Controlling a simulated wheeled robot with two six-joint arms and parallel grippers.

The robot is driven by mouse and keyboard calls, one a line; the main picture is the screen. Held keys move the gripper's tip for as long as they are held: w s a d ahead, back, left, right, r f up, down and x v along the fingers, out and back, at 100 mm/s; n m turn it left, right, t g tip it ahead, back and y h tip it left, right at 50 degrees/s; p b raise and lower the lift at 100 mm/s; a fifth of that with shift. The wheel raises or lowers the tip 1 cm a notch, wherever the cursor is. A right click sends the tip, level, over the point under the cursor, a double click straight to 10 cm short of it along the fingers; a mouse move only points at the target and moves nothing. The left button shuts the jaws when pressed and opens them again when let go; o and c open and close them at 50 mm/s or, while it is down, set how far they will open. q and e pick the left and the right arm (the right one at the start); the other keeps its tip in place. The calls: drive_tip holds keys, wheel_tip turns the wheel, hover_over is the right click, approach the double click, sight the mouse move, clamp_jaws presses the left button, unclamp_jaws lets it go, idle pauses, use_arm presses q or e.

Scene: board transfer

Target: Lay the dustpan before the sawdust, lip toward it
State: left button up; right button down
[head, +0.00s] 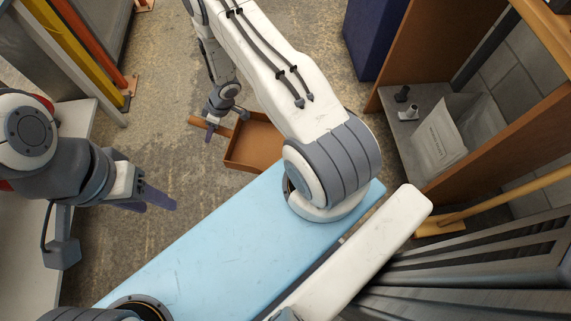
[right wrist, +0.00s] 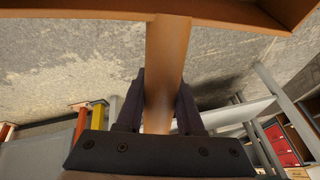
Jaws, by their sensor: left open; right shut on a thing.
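The brown dustpan (head: 262,139) is beyond the blue surface in the head view, a shallow tray with a straight handle. My right gripper (head: 211,128) is shut on the handle at the pan's left. The right wrist view shows the handle (right wrist: 167,60) running up between both fingers of that gripper (right wrist: 160,95), with the pan's edge (right wrist: 95,8) along the top. I cannot tell whether the pan touches the floor. My left gripper (head: 158,197) is open and empty at the left. I cannot make out the sawdust against the mottled floor.
My light-blue body part lies across the lower middle. A grey shelf (head: 400,150) with a pale bag (head: 440,135) stands at right, beside a dark blue box (head: 372,38). Coloured boards (head: 85,45) lean at upper left. The floor (head: 150,150) around the pan is mostly clear.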

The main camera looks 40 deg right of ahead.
wheel_tip(320, 180, down, 25)
drive_tip(key=w+d+n+g+b, duration=0.1)
drive_tip(key=d+n+g+b, duration=0.2)
drive_tip(key=b, duration=1.6)
drive_tip(key=shift+n+t+y, duration=0.3)
drive_tip(key=shift+n+t, duration=0.2)
drive_tip(key=shift+t, duration=0.2)
drive_tip(key=s+f+b, duration=0.2)
drive_tip(key=s, duration=0.1)
drive_tip(key=s+f+b, duration=0.2)
drive_tip(key=s+f, duration=0.1)
drive_tip(key=s, duration=0.1)
drive_tip(key=s+f+b, duration=0.2)
drive_tip(key=s+b, duration=0.1)
drive_tip(key=s, duration=0.1)
drive_tip(key=shift+s+a+f, duration=0.15)
drive_tip(key=shift+s+a, duration=0.05)
wheel_tip(320, 180, down, 4)
drive_tip(key=b, duration=0.3)
drive_tip(key=c, duration=0.5)
unclamp_jaws()
drive_tip(key=shift+c, duration=0.2)
